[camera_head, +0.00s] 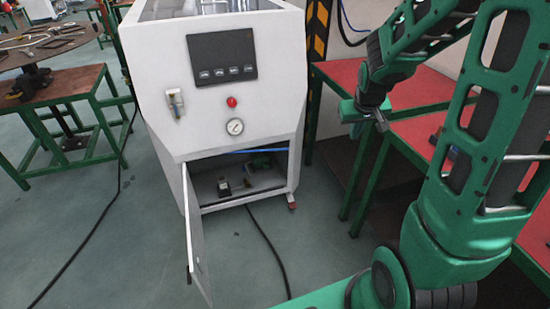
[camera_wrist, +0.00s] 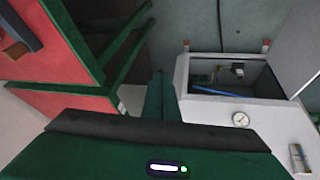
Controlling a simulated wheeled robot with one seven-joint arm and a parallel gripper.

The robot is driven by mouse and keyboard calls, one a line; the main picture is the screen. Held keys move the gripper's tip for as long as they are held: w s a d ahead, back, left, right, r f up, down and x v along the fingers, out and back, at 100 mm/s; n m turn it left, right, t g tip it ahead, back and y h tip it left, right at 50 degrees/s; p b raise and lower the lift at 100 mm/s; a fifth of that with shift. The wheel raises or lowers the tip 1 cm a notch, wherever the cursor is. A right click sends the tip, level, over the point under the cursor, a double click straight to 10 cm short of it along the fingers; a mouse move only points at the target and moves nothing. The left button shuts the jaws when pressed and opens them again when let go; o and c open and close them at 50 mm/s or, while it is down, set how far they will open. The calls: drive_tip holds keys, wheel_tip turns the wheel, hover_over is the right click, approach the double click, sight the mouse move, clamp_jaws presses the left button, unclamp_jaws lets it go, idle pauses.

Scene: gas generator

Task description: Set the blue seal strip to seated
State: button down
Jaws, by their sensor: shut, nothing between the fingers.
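The blue seal strip (camera_head: 254,150) runs along the upper edge of the open lower compartment of the white generator cabinet (camera_head: 150,70). In the wrist view the strip (camera_wrist: 212,91) shows as a thin blue line at the compartment opening. I cannot tell whether it lies fully in its groove. My gripper (camera_head: 381,121) is shut and empty, in the air to the right of the cabinet, beside the red-topped table and well apart from the strip. In the wrist view the gripper (camera_wrist: 160,85) points towards the floor beside the cabinet.
The compartment door (camera_head: 197,235) hangs open at the left of the opening. A gauge (camera_head: 234,126), a red button (camera_head: 231,102) and a dark panel (camera_head: 222,58) are on the cabinet front. A red-topped table (camera_head: 425,135) stands at right. A black cable crosses the floor.

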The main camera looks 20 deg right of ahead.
drive_tip(key=w+a+f+n+t+y, duration=0.15)
drive_tip(key=w+a+f+t, duration=0.25)
drive_tip(key=w+f, duration=0.7)
drive_tip(key=w+a+f+n+t, duration=0.25)
drive_tip(key=w+a+f, duration=0.4)
drive_tip(key=w, duration=0.75)
drive_tip(key=w+a+f+m+t, duration=0.1)
drive_tip(key=a+f+t, duration=0.1)
drive_tip(key=f, duration=0.3)
drive_tip(key=w+a+f+t, duration=0.1)
drive_tip(key=w+f+t, duration=0.1)
drive_tip(key=f, duration=0.3)
drive_tip(key=s+a+f+m+t+h, duration=0.2)
drive_tip(key=s+a+f, duration=0.1)
drive_tip(key=s+f, duration=0.3)
wheel_tip(320, 180, down, 2)
drive_tip(key=shift+m+t+h, duration=0.35)
drive_tip(key=shift+m, duration=0.05)
drive_tip(key=x, duration=1.4)
drive_tip(key=shift+s+d, duration=0.1)
